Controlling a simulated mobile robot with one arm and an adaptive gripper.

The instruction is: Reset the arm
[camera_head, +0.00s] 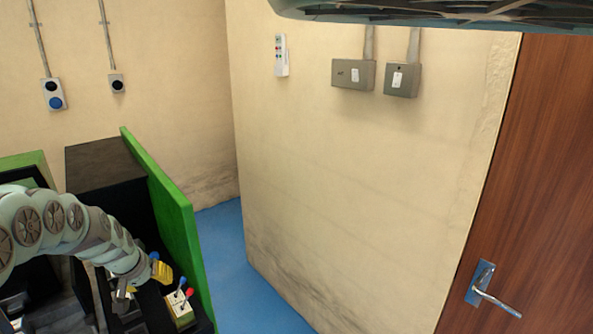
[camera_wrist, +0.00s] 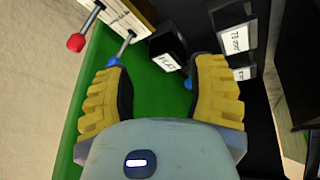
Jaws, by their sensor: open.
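My gripper (camera_head: 150,278) is at the lower left in the head view, low inside the green and black machine (camera_head: 176,215), beside a pale control block (camera_head: 181,306). The block carries a red-knobbed lever (camera_head: 189,293) and a blue-knobbed lever (camera_head: 183,281). In the wrist view my gripper (camera_wrist: 160,88) is open, its yellow fingers apart. A blue-knobbed lever (camera_wrist: 113,61) is just beyond the left finger; I cannot tell whether they touch. The red-knobbed lever (camera_wrist: 76,42) is farther up left.
The machine's green side panel (camera_head: 165,200) stands right beside my arm. Black labelled boxes (camera_wrist: 232,32) are near the fingers in the wrist view. Blue floor (camera_head: 235,260) is clear right of the machine. Wall boxes (camera_head: 353,74) and a brown door (camera_head: 535,180) are farther right.

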